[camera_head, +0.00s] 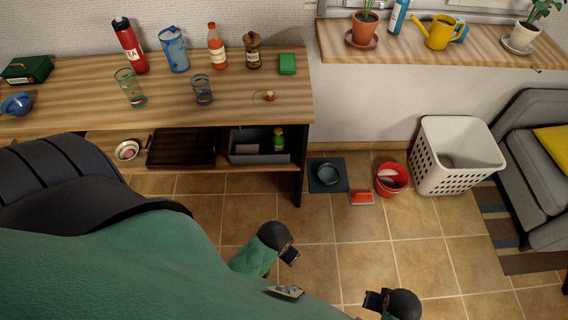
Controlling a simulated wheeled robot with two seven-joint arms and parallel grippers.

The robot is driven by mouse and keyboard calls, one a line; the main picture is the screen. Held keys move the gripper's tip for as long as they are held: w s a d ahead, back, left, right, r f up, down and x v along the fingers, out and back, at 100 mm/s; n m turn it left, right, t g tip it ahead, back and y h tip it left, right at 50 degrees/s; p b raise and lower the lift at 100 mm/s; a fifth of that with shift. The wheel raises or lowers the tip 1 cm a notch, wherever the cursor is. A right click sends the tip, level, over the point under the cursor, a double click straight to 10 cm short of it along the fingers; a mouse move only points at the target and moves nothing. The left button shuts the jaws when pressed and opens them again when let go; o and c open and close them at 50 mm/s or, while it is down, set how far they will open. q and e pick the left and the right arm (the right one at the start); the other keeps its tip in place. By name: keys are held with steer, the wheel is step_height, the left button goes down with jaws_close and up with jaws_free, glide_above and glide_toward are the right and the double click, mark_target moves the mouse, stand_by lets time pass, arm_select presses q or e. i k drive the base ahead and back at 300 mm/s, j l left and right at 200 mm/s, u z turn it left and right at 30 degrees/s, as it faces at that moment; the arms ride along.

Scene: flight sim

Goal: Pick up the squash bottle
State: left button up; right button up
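An orange-red bottle with a red cap and pale label (217,47), which looks like the squash bottle, stands upright at the back of the wooden counter (170,93). It is between a blue jug (175,50) and a dark lidded jar (253,52). My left gripper (289,257) seems to be the dark end low in the middle, over the floor and well away from the bottle. My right gripper (374,301) seems to be the dark end at the bottom edge, also far from it. Their fingers are not clear, and nothing shows held.
A red flask (130,46), glasses (202,91) and a green box (287,64) share the counter. Below, a shelf holds a black tray (181,148) and a grey bin (258,150). A red bucket (391,180) and white basket (455,155) stand on the floor.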

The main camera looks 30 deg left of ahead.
mark_target(214, 40)
steer(key=u, duration=1.4)
steer(key=i+l, duration=0.25)
steer(key=i+l+u, duration=0.4)
steer(key=l+u, duration=0.15)
steer(key=i+l+u, duration=0.25)
steer(key=l, duration=0.2)
steer(key=k+j, duration=0.05)
steer(key=k, duration=0.05)
